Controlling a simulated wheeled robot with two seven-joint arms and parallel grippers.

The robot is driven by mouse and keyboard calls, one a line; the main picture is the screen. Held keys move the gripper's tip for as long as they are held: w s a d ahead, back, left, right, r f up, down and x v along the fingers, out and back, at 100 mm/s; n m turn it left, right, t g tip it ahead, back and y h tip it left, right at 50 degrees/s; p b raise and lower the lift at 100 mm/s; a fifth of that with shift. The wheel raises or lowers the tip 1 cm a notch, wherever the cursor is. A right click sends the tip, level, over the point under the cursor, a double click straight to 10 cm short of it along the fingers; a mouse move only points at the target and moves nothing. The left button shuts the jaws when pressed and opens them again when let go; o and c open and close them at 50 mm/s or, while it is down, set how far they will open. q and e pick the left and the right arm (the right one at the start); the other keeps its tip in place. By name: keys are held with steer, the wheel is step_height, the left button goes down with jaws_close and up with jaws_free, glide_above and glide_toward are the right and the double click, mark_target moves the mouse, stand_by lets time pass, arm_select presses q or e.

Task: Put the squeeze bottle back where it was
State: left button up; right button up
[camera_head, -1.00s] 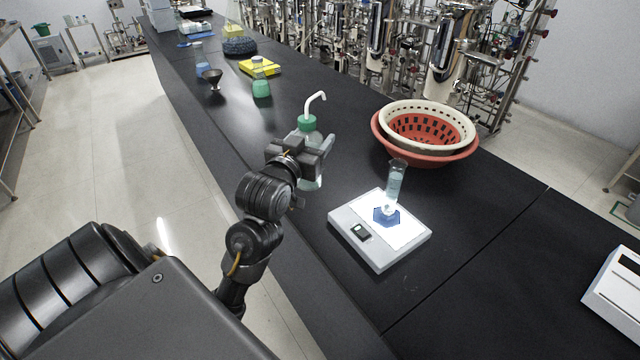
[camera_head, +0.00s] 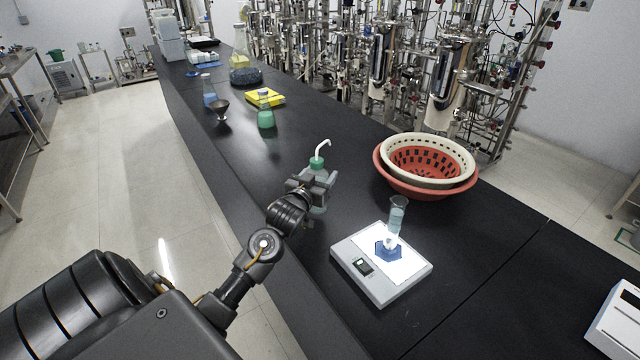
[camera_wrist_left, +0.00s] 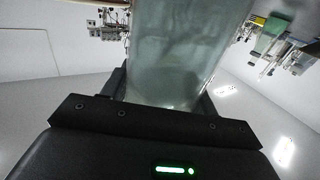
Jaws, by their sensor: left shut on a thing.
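The squeeze bottle (camera_head: 318,164) has a green cap, a bent white spout and a clear body. It is upright at the bench's near side, left of the white balance. My left gripper (camera_head: 322,190) is shut around its body. In the left wrist view the translucent bottle body (camera_wrist_left: 175,50) fills the space between the fingers (camera_wrist_left: 160,88). The gripper hides part of the bottle's lower body, and I cannot tell whether its base touches the black bench (camera_head: 290,255). My right gripper is not in view.
A white balance (camera_head: 350,275) bears a cylinder (camera_head: 397,215) on a blue base. Nested colanders (camera_head: 425,165) stand behind it. A green-liquid bottle (camera_head: 265,112), a dark funnel (camera_head: 221,110) and a yellow tray (camera_head: 278,99) stand farther back. The bench between is clear.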

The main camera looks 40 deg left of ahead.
arm_select(q)
steer(key=shift+w+a+f, duration=0.1)
step_height(320, 180, down, 2)
steer(key=shift+w+f+p, duration=0.1)
steer(key=shift+p, duration=0.55)
steer(key=shift+f, duration=0.55)
steer(key=shift+f, duration=0.2)
steer(key=o, duration=1.4)
steer(key=shift+c, duration=0.2)
